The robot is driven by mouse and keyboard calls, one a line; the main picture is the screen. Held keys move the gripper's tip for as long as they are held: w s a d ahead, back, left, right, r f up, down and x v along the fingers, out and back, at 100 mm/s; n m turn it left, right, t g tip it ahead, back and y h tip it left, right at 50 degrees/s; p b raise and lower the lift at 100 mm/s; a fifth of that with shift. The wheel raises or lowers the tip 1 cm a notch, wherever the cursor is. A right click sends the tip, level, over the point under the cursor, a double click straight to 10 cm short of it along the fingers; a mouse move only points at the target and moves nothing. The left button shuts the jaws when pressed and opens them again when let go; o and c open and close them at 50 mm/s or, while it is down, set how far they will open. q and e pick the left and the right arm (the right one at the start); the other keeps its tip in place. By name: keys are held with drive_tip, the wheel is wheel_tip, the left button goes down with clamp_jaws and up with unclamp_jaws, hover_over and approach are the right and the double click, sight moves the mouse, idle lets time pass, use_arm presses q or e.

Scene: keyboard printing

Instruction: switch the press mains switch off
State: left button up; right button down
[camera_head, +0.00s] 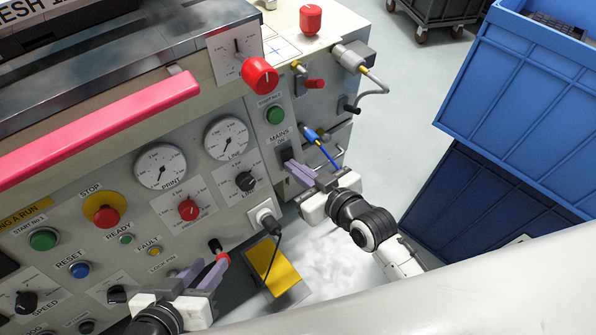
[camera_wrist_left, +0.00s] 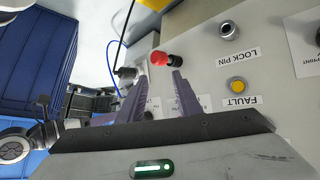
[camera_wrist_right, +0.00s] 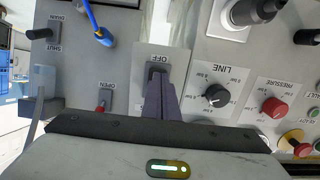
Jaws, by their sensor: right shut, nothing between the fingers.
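The mains switch is a dark rocker (camera_head: 286,156) below the MAINS label on the press's front panel. It also shows in the right wrist view (camera_wrist_right: 157,72), next to an upside-down OFF label. My right gripper (camera_head: 290,170) is shut and empty, its fingertips at the switch and covering part of it. I cannot tell whether they press on it or which way the rocker is tipped. My left gripper (camera_wrist_left: 155,85) is open at the lower panel, its fingers either side of a red-tipped black knob (camera_wrist_left: 160,58), not closed on it.
A red knob (camera_head: 260,75) and a green button (camera_head: 275,115) sit above the switch. The LINE selector (camera_head: 245,181) is to its left. A blue-tipped hose fitting (camera_head: 312,135) is close on the right. A plug with a cable (camera_head: 265,218) is below. Blue crates (camera_head: 510,90) stand at right.

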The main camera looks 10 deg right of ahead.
use_arm(q)
drive_tip(key=shift+s, duration=0.1)
use_arm(e)
drive_tip(key=shift+w+a, duration=0.1)
drive_tip(key=shift+w, duration=0.05)
